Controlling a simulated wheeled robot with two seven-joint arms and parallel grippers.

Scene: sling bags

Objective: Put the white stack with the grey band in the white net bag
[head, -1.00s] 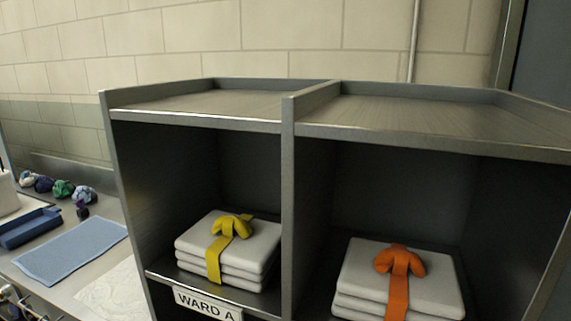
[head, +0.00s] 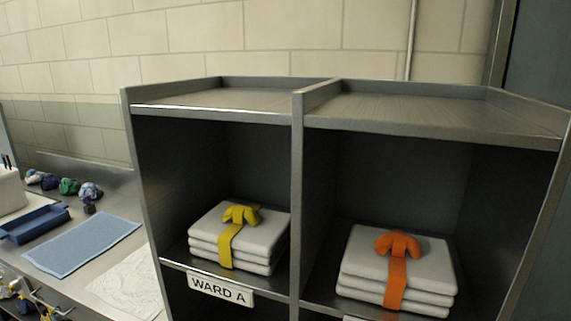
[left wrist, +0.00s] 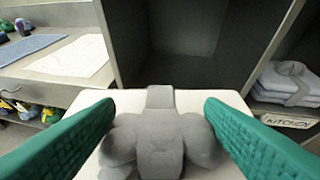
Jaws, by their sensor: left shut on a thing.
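In the left wrist view, a white stack (left wrist: 90,98) with a grey band and a grey bow (left wrist: 165,140) is close below the camera. My left gripper (left wrist: 158,108), with green ribbed fingers, is shut on the grey bow. The stack's underside is hidden. A flat, crumpled white sheet, likely the white net bag (head: 128,287), lies on the counter at the lower left of the head view. It also shows at the upper left of the left wrist view (left wrist: 72,57). My right gripper is in neither view.
The grey shelf (head: 297,180) holds a yellow-banded stack (head: 205,235) over a WARD A label and an orange-banded stack (head: 430,270). The left wrist view shows an empty compartment (left wrist: 185,50) and another grey-banded stack (left wrist: 275,80) by a KITCHEN label. A blue mat (head: 82,245) lies beside the sheet.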

